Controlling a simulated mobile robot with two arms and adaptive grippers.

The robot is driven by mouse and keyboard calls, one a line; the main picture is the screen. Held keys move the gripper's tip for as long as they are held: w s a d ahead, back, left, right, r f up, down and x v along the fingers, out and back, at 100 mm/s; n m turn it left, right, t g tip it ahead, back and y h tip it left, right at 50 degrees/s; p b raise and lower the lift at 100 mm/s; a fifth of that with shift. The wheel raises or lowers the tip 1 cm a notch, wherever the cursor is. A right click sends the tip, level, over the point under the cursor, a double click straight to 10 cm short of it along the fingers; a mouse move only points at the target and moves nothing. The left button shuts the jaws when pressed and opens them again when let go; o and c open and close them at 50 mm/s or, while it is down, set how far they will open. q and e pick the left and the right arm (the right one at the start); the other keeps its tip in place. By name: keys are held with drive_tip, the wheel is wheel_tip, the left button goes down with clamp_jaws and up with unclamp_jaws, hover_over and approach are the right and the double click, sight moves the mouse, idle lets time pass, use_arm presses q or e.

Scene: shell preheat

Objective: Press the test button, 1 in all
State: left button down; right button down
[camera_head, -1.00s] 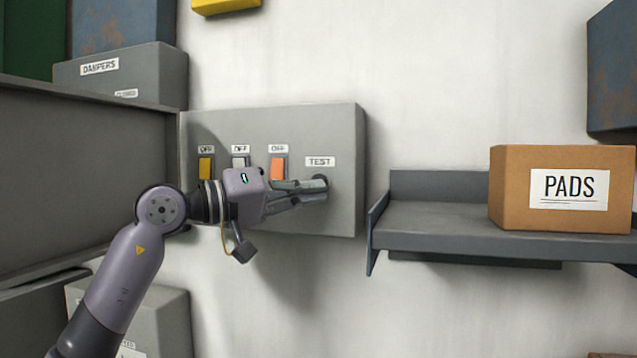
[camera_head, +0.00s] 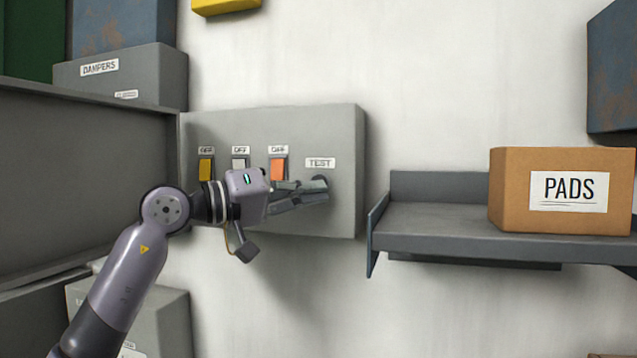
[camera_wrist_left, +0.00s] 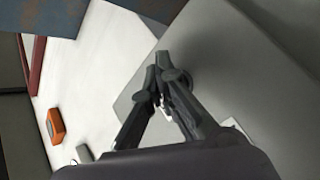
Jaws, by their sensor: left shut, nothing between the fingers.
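A grey panel box (camera_head: 340,215) on the wall carries a yellow switch (camera_head: 205,169), a light grey switch (camera_head: 239,162) and an orange switch (camera_head: 278,168). At its right is a TEST label (camera_head: 320,163) with the dark round test button (camera_head: 321,182) under it. My left gripper (camera_head: 325,190) is shut and empty, its fingertips at the button and partly covering it. In the left wrist view the closed fingertips (camera_wrist_left: 162,62) lie beside the dark round button (camera_wrist_left: 183,78) on the grey panel. Whether they touch it I cannot tell. My right gripper is not in view.
A grey wall shelf (camera_head: 430,225) to the right holds a cardboard box labelled PADS (camera_head: 535,210). A grey DAMPERS box (camera_head: 130,80) sits upper left, above a large grey cabinet (camera_head: 80,190). The wall between the panel and the shelf is bare.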

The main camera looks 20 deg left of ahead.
use_arm(q)
drive_tip(key=shift+w, duration=0.5)
idle(0.8)
drive_tip(key=shift+s, duration=0.1)
drive_tip(key=shift+s+b, duration=0.4)
drive_tip(key=shift+s, duration=0.35)
drive_tip(key=shift+s+a+b, duration=0.1)
drive_tip(key=shift+s+b, duration=1.25)
drive_tip(key=shift+s, duration=1.15)
